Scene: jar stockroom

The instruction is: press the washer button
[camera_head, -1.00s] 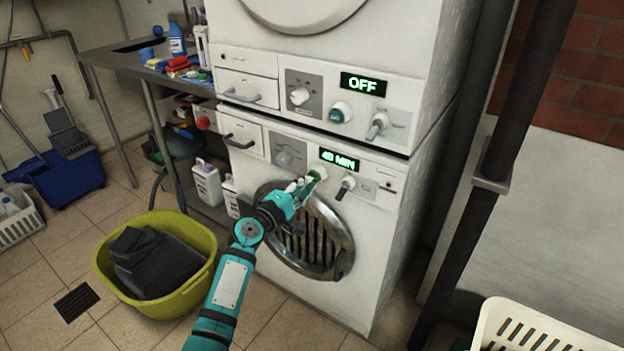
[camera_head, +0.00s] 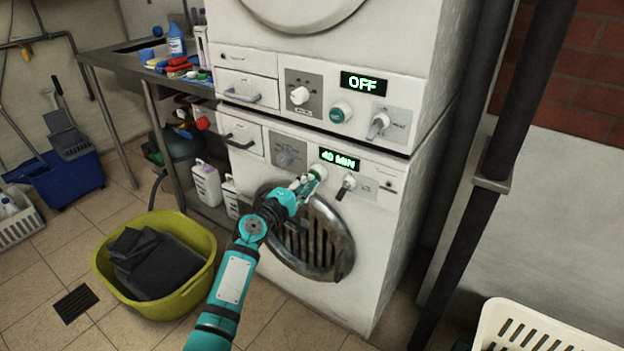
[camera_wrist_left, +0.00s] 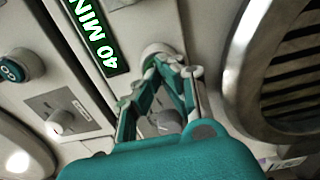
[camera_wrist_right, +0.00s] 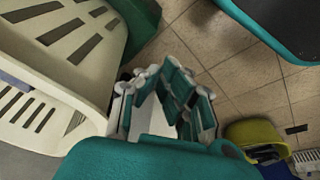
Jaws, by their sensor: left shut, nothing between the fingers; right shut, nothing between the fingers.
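The washer (camera_head: 372,270) is the lower white machine, with a round metal door (camera_head: 335,235) and a green display (camera_head: 339,159) reading "40 MIN". Its round button (camera_head: 318,172) sits just left below the display. My left gripper (camera_head: 308,182) is shut and empty, with its fingertips at the button. In the left wrist view the fingertips (camera_wrist_left: 168,68) overlap the pale button surround (camera_wrist_left: 157,50) and hide most of the button; I cannot tell whether they press it. My right gripper (camera_wrist_right: 172,75) shows only in its wrist view, shut and empty, near a pale slatted basket.
The upper machine (camera_head: 315,50) shows "OFF" and has its own green button (camera_head: 340,112). A yellow-green tub (camera_head: 202,275) with dark cloth stands on the floor at left. A pale slatted basket (camera_head: 540,325) is at lower right.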

